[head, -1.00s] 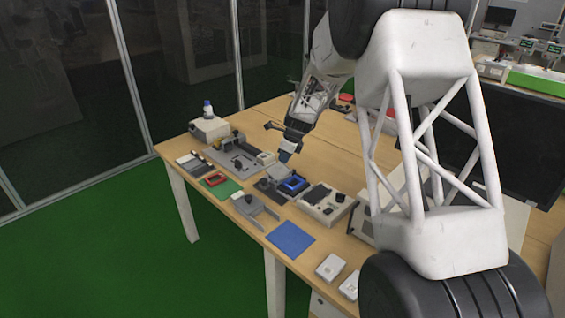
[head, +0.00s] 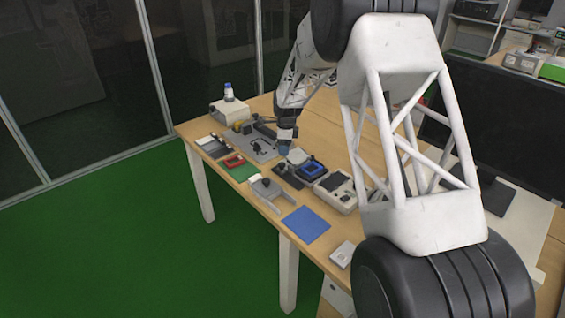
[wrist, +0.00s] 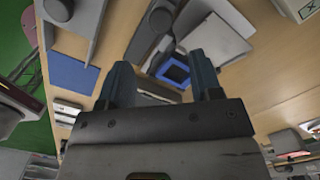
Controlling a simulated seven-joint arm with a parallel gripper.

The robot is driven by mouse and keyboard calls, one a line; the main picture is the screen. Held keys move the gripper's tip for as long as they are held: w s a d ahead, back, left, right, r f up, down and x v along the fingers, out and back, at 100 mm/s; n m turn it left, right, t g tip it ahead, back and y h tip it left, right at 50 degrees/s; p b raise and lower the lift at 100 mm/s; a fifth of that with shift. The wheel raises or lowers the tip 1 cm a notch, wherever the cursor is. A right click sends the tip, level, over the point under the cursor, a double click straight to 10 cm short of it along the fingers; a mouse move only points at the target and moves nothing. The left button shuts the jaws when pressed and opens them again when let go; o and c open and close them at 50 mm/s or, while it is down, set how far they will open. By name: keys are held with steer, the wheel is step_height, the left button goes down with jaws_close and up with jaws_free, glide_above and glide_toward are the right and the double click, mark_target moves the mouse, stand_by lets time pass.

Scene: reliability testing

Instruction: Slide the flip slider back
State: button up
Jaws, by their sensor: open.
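A small device with a dark flat base and a round knob (head: 283,168) stands in the middle of the bench; I take it for the flip slider, but its slider is too small to make out. A blue square frame (head: 311,169) and a light grey plate (head: 297,156) lie beside it. The frame (wrist: 174,70), plate (wrist: 214,38) and knob (wrist: 161,16) also show in the wrist view. My gripper (head: 284,150) is above the bench near the knob. In the wrist view my gripper (wrist: 162,82) has its two fingers apart, with nothing held between them.
A blue mat (head: 306,224) and a grey forked fixture (head: 266,192) lie towards the near edge. A beige box with a dark panel (head: 338,188) stands right of the blue frame. A grey plate fixture (head: 250,146) is on the left. Bare wood lies behind this row.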

mark_target(282, 164)
steer(key=shift+w+a+f+h, duration=0.2)
steer(key=shift+a+h, duration=0.1)
steer(key=shift+a, duration=0.3)
steer(key=shift+f, duration=0.1)
steer(key=shift+f, duration=3.8)
